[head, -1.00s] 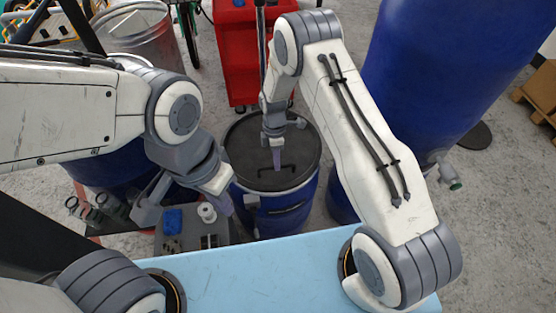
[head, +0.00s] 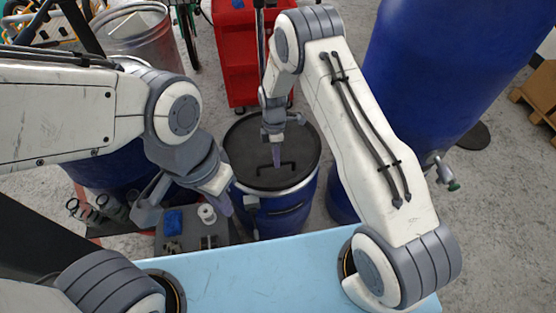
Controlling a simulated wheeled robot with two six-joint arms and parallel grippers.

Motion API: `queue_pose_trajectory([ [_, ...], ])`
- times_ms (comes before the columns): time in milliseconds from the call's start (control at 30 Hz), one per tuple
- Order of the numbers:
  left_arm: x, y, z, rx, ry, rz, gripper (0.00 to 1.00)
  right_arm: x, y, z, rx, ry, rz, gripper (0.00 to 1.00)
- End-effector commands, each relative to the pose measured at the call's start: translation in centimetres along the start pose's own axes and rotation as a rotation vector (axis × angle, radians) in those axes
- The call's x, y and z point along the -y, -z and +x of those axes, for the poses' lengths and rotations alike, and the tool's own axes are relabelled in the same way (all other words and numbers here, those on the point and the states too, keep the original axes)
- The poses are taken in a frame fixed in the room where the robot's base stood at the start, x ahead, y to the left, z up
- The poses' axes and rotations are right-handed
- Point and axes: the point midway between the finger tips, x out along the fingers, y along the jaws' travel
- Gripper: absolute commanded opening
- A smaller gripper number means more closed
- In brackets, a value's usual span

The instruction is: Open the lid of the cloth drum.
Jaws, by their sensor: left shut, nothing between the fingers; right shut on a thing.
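The cloth drum (head: 285,208) is a blue drum standing on the floor in the middle of the head view. Its dark round lid (head: 245,160) lies flat on top, inside a pale rim. A black handle (head: 290,170) sits on the lid. My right gripper (head: 277,163) reaches down over the lid and is shut on the handle. My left gripper (head: 227,206) is shut and empty, just left of the drum's front, near a grey clasp (head: 250,203) on the drum's side. Whether it touches the drum cannot be told.
A grey tray (head: 190,240) with a blue item and a white roll stands left of the drum. A red cabinet (head: 236,50) stands behind. A large blue tank (head: 430,80) is at the right, a metal bin (head: 140,35) at the back left. My light-blue base top is in front.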

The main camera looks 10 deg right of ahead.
Motion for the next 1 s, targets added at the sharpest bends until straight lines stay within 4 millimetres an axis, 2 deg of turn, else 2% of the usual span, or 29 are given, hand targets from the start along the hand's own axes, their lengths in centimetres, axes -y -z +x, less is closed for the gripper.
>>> queue_pose_trajectory([
  [33,-0.1,0.0,-0.7,0.000,0.000,0.000,0.00,-0.4,0.0,-1.6,-0.001,-0.011,0.000,0.00],
  [267,-0.2,0.1,-2.5,0.000,0.000,0.000,0.00,-1.9,0.2,-7.0,-0.004,-0.020,0.000,0.00],
  [500,-0.3,0.2,-3.7,0.000,0.000,0.000,0.00,-4.2,0.1,-12.3,-0.005,-0.025,0.001,0.00],
  [733,-0.3,0.2,-4.2,0.000,0.000,0.000,0.00,-6.2,0.1,-15.2,-0.004,-0.021,0.001,0.00],
  [1000,-0.3,0.2,-4.4,0.000,0.000,0.000,0.00,-7.3,0.0,-16.6,-0.003,-0.016,0.002,0.00],
])
